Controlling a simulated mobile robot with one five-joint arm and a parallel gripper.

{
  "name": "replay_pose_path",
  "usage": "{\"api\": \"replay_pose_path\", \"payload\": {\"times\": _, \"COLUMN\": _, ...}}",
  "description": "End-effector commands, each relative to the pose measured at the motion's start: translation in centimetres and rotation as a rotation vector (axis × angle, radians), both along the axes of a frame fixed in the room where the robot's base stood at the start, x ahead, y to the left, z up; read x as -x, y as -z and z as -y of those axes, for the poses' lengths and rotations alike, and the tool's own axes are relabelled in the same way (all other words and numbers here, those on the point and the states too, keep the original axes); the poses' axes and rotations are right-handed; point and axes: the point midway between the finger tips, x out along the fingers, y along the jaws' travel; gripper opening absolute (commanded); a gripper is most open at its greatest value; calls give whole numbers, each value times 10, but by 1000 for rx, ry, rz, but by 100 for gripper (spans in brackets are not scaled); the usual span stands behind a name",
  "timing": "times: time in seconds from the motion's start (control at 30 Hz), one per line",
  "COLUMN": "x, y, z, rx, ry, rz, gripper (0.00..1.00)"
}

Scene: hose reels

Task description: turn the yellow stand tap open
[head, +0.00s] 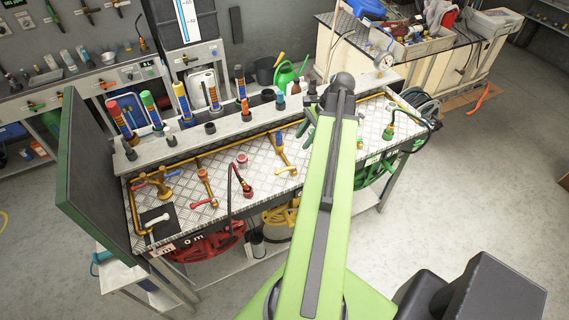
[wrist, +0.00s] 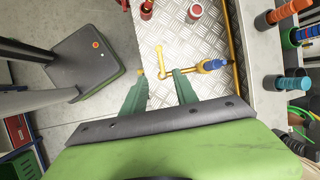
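The yellow stand tap (head: 284,157) stands on the bench's chequer plate, left of my arm in the head view. In the wrist view the tap (wrist: 182,71) lies just beyond my fingertips, with a blue part on its right and a bent yellow end on its left. I cannot tell how far it is turned. My gripper (wrist: 160,82) is open and empty, its two green fingers apart with bare plate between them. In the head view my gripper (head: 306,122) is partly hidden by my own arm, close to the right of the tap.
An orange tap (head: 205,185) is farther left. Bottles line the rear ledge (head: 225,125). A green-ended hose fitting (head: 388,131) is at the right.

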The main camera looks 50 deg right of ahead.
Motion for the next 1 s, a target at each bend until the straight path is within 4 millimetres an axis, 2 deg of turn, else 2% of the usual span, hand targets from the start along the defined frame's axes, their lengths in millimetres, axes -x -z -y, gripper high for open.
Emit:
{"api": "replay_pose_path", "payload": {"times": 0.17, "x": 2, "y": 3, "z": 2, "rx": -4, "ry": 14, "rz": 1, "gripper": 35}}
{"api": "replay_pose_path", "payload": {"times": 0.27, "x": 0, "y": 16, "z": -1, "rx": -4, "ry": 12, "rz": 0, "gripper": 35}}
{"api": "replay_pose_path", "payload": {"times": 0.8, "x": -38, "y": 129, "z": -35, "rx": -2, "ry": 10, "rz": 0, "gripper": 35}}
{"api": "replay_pose_path", "payload": {"times": 1.0, "x": -48, "y": 154, "z": -44, "rx": -2, "ry": 10, "rz": 0, "gripper": 35}}
